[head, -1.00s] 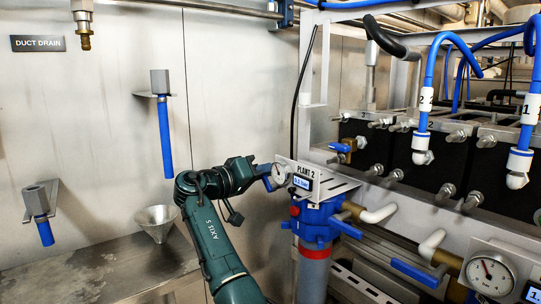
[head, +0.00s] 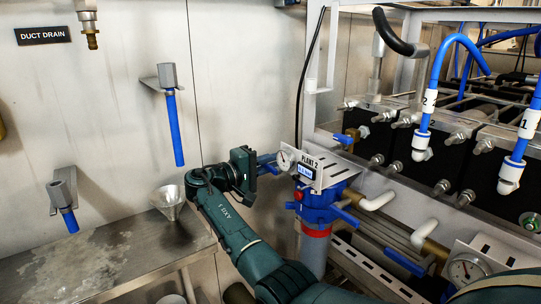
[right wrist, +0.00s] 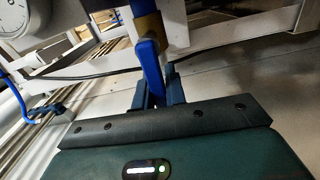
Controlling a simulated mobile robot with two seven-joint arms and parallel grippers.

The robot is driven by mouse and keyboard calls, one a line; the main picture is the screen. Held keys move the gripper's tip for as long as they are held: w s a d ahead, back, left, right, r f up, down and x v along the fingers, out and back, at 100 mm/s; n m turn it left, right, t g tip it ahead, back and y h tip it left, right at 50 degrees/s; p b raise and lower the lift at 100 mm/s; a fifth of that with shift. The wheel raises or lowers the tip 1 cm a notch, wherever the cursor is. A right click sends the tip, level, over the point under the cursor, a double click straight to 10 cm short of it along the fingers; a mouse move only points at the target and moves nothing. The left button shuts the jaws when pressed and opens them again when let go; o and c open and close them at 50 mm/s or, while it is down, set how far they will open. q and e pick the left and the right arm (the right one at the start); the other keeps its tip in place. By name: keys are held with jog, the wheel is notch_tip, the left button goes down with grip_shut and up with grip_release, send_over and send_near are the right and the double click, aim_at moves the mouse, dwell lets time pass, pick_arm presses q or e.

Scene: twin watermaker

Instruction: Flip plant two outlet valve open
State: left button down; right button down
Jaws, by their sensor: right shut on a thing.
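The plant 2 unit (head: 325,195) is a blue housing with a red band and a white plate marked "PLANT 2", with a small display and a round gauge. My right gripper (head: 268,163) is at its left side, beside the gauge. In the right wrist view my right gripper (right wrist: 158,95) is shut on a blue valve lever (right wrist: 151,62), which hangs from a brass valve body (right wrist: 148,27). The fingers sit on either side of the lever's lower end. In the head view the fingers and lever are small and partly hidden. My left gripper is out of view.
Another blue-handled brass valve (head: 347,137) sits behind the plant 2 unit. A blue lever (head: 404,263) and a second gauge panel (head: 470,268) are at the lower right. A funnel (head: 170,202) stands in the metal bench (head: 110,262) at left. White frame bars lie close around the gripper.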

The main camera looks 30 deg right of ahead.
aim_at(263, 166)
jog(key=shift+f+n, duration=0.2)
jog(key=shift+n, duration=0.2)
jog(key=c, duration=1.7)
grip_release()
jog(key=a, duration=0.5)
jog(key=a+b, duration=0.1)
jog(key=a, duration=0.1)
jog(key=shift+s+a, duration=0.25)
jog(key=shift+s, duration=0.05)
